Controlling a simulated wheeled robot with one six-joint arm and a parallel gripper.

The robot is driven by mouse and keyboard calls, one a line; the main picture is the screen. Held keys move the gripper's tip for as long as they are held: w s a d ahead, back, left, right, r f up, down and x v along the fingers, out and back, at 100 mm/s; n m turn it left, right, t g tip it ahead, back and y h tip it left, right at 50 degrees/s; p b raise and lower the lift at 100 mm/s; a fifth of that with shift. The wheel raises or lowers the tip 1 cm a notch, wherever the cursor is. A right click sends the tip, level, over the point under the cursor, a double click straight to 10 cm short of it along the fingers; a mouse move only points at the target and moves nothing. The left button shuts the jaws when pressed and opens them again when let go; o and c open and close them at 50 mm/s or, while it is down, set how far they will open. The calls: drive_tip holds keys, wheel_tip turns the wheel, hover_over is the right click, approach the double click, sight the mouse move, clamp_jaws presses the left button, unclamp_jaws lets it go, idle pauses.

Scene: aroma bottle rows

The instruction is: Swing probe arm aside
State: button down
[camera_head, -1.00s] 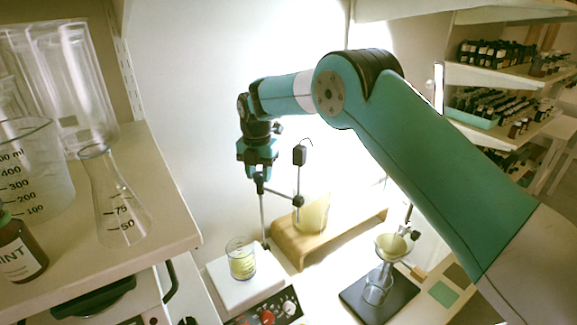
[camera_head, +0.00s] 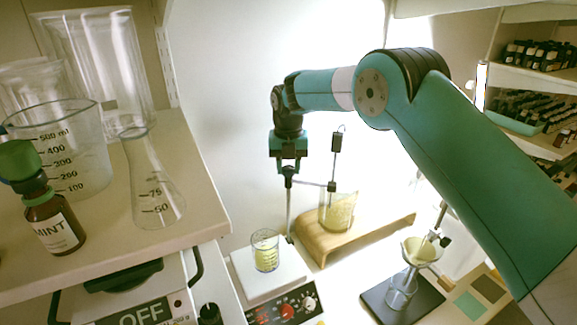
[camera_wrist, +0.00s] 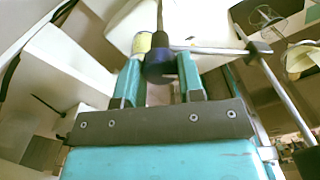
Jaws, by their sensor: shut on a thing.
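My gripper (camera_head: 289,172) is at the top of an upright stand rod (camera_head: 290,212) beside the hot plate. In the wrist view, its fingers (camera_wrist: 160,82) are shut around the dark collar (camera_wrist: 160,62) of the probe arm (camera_head: 310,184). The arm runs right as a thin bar (camera_wrist: 215,50) to a black clamp (camera_head: 332,187). The clamp carries an upright probe (camera_head: 336,155) with a black head. The probe stands at the beaker of yellow liquid (camera_head: 340,213) on the wooden stand; I cannot tell whether its tip is inside.
A hot plate (camera_head: 262,279) with red and white knobs bears a small beaker (camera_head: 265,252). A funnel stand (camera_head: 405,270) is at right. A shelf at left holds a MINT bottle (camera_head: 55,226), a flask (camera_head: 150,195) and a large beaker (camera_head: 75,150).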

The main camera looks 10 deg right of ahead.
drive_tip(key=shift+r, duration=0.1)
drive_tip(key=c, duration=0.7)
unclamp_jaws()
drive_tip(key=shift+c, duration=0.2)
wheel_tip(320, 180, up, 17)
drive_tip(key=shift+r, duration=0.15)
drive_tip(key=shift+s, duration=0.15)
